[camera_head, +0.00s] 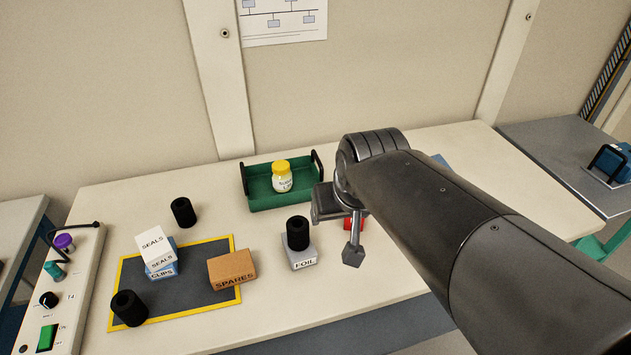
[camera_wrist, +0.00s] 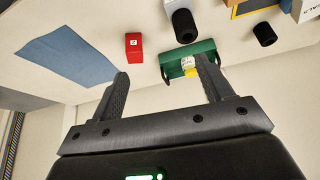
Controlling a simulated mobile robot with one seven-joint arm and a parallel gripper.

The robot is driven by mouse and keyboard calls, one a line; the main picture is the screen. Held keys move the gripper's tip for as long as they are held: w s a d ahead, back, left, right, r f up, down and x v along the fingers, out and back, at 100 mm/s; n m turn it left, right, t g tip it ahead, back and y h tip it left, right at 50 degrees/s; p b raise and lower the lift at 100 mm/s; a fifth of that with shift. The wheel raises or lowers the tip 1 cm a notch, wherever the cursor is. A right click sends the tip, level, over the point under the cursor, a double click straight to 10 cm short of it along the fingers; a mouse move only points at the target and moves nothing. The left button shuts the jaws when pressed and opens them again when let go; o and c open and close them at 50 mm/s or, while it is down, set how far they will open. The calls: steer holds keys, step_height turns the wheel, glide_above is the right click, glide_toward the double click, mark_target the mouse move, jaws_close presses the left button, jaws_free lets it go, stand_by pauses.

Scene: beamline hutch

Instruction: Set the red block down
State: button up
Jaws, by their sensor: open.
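The red block (camera_head: 348,224) is on the pale bench top, mostly hidden behind my gripper in the head view. The wrist view shows the red block (camera_wrist: 134,46) whole, with a white label on one face. It sits beyond the fingertips, nearer the left finger, with bare bench around it. My gripper (camera_wrist: 161,66) is open, with nothing between its fingers. In the head view my gripper (camera_head: 347,238) hangs over the bench beside the FOIL box.
The FOIL box (camera_head: 300,258) bears a black cylinder (camera_head: 298,233). A green tray (camera_head: 262,199) with a yellow-lidded jar (camera_head: 282,176) stands behind. A blue sheet (camera_wrist: 70,52) lies beside the block. A SPARES box (camera_head: 232,269) sits at a yellow-edged mat (camera_head: 205,299).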

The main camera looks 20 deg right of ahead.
steer(key=shift+n, duration=0.5)
steer(key=s, duration=0.1)
steer(key=s+a, duration=0.1)
steer(key=s, duration=0.1)
steer(key=s+a+r, duration=0.1)
steer(key=s, duration=0.1)
steer(key=shift+s, duration=0.1)
stand_by(0.7)
